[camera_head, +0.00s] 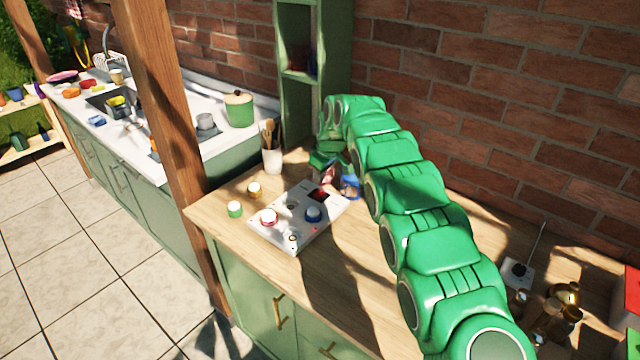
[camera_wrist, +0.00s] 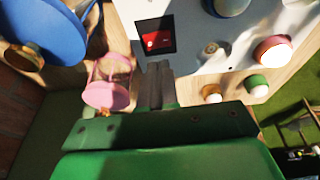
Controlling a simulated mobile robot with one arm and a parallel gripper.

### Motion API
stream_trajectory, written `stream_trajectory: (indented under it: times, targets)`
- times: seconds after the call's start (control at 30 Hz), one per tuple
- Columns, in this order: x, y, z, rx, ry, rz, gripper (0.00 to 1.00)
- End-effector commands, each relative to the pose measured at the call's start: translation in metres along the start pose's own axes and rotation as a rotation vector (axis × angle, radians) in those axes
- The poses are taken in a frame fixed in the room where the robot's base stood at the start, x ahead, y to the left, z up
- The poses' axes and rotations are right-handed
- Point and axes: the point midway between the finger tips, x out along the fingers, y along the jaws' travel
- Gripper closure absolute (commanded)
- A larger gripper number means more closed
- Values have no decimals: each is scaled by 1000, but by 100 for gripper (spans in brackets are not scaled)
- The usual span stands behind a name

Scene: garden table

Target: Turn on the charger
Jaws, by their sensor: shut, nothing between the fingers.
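The charger is a pale panel (camera_head: 272,232) lying on the wooden counter; its pale top also shows in the wrist view (camera_wrist: 195,55). Near its far right corner is a red rocker switch in a black frame (camera_head: 319,194), seen close in the wrist view (camera_wrist: 154,40). I cannot tell whether the switch is on or off. My gripper (camera_wrist: 156,68) is shut and empty, its fingertips pointing at the switch's near edge. I cannot tell whether they touch it. In the head view my gripper is small and partly hidden around the switch's far side.
A red-pink capped piece (camera_head: 269,216) and a blue capped piece (camera_head: 313,214) sit on the charger. Green (camera_head: 235,209) and brown (camera_head: 254,189) ones stand left of it. Pink (camera_wrist: 106,92) and blue (camera_wrist: 45,32) objects are close beside my gripper. A utensil cup (camera_head: 273,160) stands behind.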

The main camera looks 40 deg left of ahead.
Motion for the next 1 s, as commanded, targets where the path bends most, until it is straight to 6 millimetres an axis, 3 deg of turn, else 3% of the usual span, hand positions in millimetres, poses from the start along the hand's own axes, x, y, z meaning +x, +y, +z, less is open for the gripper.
stream_trajectory:
  times: [0.6,1.0]
  targets:
    - [-89,-14,-1,0,1,1,100]
    - [-100,-16,0,0,-2,-2,100]
